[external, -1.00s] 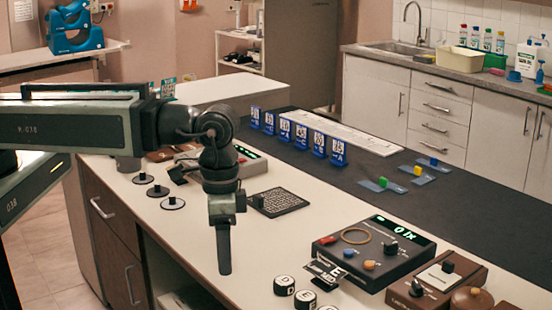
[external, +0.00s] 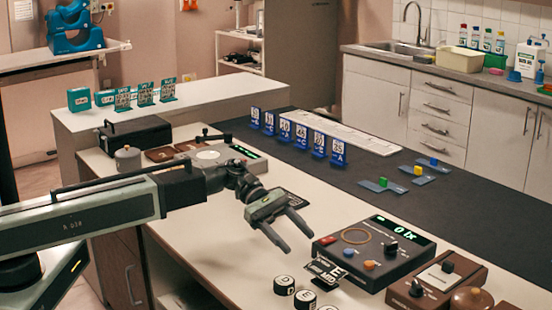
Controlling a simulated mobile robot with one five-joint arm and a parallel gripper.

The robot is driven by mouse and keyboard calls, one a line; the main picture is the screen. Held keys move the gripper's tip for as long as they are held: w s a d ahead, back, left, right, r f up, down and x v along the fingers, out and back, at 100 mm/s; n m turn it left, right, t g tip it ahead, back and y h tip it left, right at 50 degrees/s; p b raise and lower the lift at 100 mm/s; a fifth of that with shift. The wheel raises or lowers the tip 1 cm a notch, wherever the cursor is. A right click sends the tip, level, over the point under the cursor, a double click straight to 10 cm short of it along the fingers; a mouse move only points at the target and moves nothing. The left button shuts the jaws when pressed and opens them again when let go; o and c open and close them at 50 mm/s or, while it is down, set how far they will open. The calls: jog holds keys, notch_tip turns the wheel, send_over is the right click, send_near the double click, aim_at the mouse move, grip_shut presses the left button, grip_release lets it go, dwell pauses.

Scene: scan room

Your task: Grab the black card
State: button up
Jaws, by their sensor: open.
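A small black card (external: 325,271) with white lettering, "MID" and "E" among it, stands tilted at the front edge of the brown meter box (external: 375,246). My gripper (external: 297,243) is open and empty. Its two fingers point down and to the right, above the white counter, up and to the left of the card and apart from it in the picture. A dark patterned square (external: 296,198) lies flat behind my gripper and is partly hidden by it.
Several black lettered cylinders (external: 284,285) stand left of and in front of the card. A brown box with knobs (external: 438,288) is at the right. Blue numbered cards (external: 301,135) stand in a row on the dark mat (external: 370,160).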

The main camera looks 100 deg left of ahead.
aim_at(325, 270)
jog(key=shift+s+a+f, duration=0.2)
jog(key=shift+a+f, duration=0.05)
jog(key=shift+a, duration=0.2)
jog(key=shift+r, duration=0.1)
jog(key=b+x, duration=0.2)
jog(key=x, duration=0.4)
jog(key=shift+w+d+f, duration=0.15)
jog(key=shift+w+f, duration=0.1)
jog(key=shift+w+d, duration=0.15)
jog(key=shift+d, duration=0.05)
jog(key=b+x, duration=0.1)
jog(key=x, duration=0.1)
jog(key=b+x, duration=0.1)
jog(key=x, duration=0.2)
jog(key=shift+a+f+b, duration=0.2)
jog(key=shift+f+b, duration=0.05)
jog(key=shift+b, duration=0.1)
jog(key=shift+w+d, duration=0.15)
jog(key=shift+r, duration=0.1)
jog(key=c, duration=1.1)
jog(key=shift+r, duration=0.15)
